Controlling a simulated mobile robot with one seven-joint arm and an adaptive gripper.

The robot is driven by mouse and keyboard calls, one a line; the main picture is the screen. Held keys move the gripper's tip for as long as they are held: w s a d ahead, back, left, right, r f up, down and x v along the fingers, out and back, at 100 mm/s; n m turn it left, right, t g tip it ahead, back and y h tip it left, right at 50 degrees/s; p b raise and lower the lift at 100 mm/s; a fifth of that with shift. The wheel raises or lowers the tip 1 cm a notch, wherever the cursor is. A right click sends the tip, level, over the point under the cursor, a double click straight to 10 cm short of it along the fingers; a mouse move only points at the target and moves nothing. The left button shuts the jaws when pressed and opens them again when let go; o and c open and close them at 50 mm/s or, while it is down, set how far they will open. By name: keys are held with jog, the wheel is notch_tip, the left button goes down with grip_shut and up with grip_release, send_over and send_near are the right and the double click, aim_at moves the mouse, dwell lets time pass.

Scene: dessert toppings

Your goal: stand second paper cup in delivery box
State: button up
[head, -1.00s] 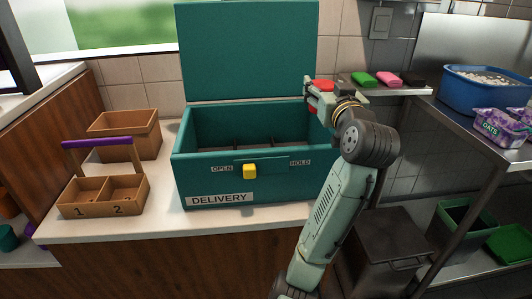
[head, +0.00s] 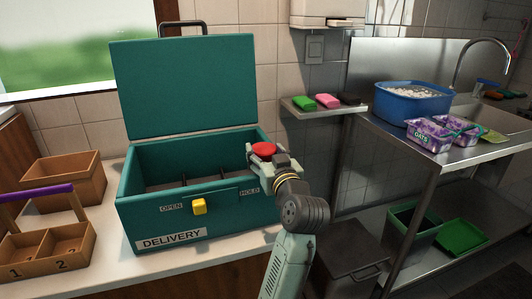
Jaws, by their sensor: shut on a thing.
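The teal delivery box (head: 215,218) stands on the white counter with its lid (head: 185,85) raised. Dark dividers show inside it; its floor is mostly hidden by the front wall. My gripper (head: 262,152) is at the box's right end, around the height of the rim. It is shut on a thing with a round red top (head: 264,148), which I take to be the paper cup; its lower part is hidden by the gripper. I cannot tell whether it is inside the box wall. No other cup is clearly visible.
A wooden carrier (head: 50,248) with compartments 1 and 2 and a wooden bin (head: 65,180) stand left of the box. On the right are a small shelf (head: 350,107) with sponges, a blue tub (head: 412,101) and purple oats packs (head: 428,135) on a steel table.

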jog(key=shift+f+b, duration=0.4)
jog(key=shift+f, duration=0.25)
jog(key=o, duration=1.3)
jog(key=shift+f, duration=0.2)
jog(key=shift+c, duration=0.2)
jog(key=shift+r+p, duration=0.35)
jog(key=shift+r, duration=0.05)
jog(key=shift+s+d+r, duration=0.1)
jog(key=shift+s+r, duration=0.05)
jog(key=shift+s, duration=0.1)
jog(key=b+v, duration=0.2)
jog(key=v, duration=0.9)
jog(key=shift+s+r, duration=0.3)
jog(key=shift+r, duration=0.05)
